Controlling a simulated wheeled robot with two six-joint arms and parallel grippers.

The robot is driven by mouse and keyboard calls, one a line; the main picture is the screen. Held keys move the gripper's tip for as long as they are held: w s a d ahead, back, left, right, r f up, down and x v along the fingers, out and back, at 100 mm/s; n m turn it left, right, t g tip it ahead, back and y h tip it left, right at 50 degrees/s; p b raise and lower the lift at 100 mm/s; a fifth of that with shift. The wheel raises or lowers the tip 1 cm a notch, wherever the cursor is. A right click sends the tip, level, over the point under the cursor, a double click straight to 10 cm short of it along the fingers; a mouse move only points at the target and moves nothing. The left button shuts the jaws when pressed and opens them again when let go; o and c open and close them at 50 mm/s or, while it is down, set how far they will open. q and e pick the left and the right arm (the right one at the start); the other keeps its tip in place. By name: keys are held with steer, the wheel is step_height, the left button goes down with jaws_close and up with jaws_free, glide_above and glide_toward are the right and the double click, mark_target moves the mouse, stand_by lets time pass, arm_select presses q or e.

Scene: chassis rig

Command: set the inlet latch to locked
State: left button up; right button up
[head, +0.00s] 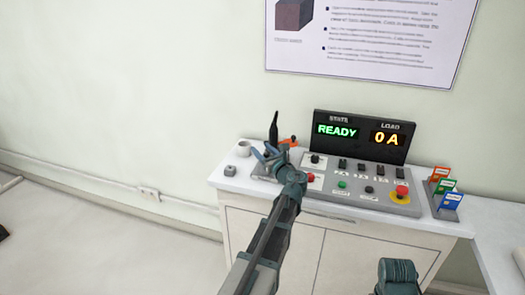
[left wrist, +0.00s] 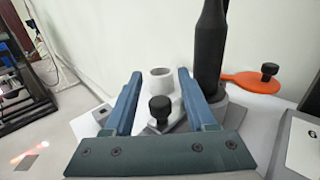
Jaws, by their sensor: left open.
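An orange lever (left wrist: 250,82) with a black knob lies to the right of the fingers, beside an upright black handle (left wrist: 209,45). The lever (head: 290,141) and handle (head: 273,129) also show in the head view. The lever may be the inlet latch; no label is readable. My right gripper is out of view.
A display (head: 362,134) reads READY and 0 A. The panel has several switches and a red button (head: 402,191). Coloured cards (head: 445,188) stand at the right.

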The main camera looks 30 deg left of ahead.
arm_select(q)
jaws_close()
stand_by(1.4)
